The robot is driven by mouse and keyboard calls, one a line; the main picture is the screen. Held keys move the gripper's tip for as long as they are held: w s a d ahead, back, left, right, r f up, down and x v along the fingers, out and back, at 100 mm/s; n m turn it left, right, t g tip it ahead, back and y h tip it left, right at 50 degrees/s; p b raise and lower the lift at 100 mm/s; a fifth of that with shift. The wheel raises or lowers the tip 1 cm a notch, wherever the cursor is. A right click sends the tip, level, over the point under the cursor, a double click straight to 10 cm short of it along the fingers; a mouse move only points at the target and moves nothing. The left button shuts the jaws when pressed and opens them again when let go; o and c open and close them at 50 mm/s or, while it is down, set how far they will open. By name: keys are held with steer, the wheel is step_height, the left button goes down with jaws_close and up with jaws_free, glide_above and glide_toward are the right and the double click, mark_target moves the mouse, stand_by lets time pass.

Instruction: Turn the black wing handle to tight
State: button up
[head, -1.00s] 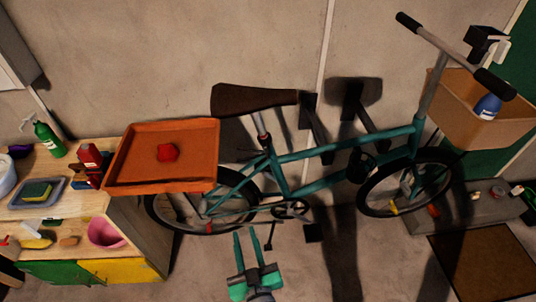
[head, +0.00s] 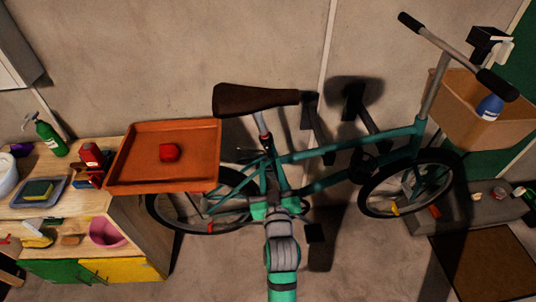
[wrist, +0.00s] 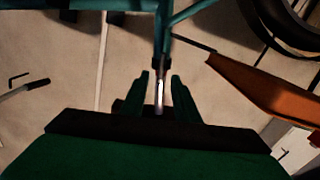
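The teal bicycle (head: 330,150) stands by the wall with a dark brown saddle (head: 255,98). A small dark clamp (head: 265,137) sits where its seat post meets the frame; it also shows in the wrist view (wrist: 160,62). I cannot clearly make out the wings of a black handle there. My gripper (wrist: 161,75) has its two fingers apart, one on each side of the silver seat post (wrist: 159,92) in the picture. Whether they touch anything is unclear. In the head view my arm reaches up to the bicycle's middle and hides part of the crank area.
An orange tray (head: 205,183) holding a red object (head: 169,152) is over the rear wheel, close to my gripper; it also shows in the wrist view (wrist: 260,90). A wooden workbench (head: 85,210) stands at left. A tan basket (head: 455,105) is at the front.

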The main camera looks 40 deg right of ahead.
mark_target(268, 152)
steer(key=shift+x, duration=3.15)
steer(key=shift+w+a, duration=0.15)
steer(key=shift+a, duration=0.05)
steer(key=shift+c, duration=0.3)
jaws_close()
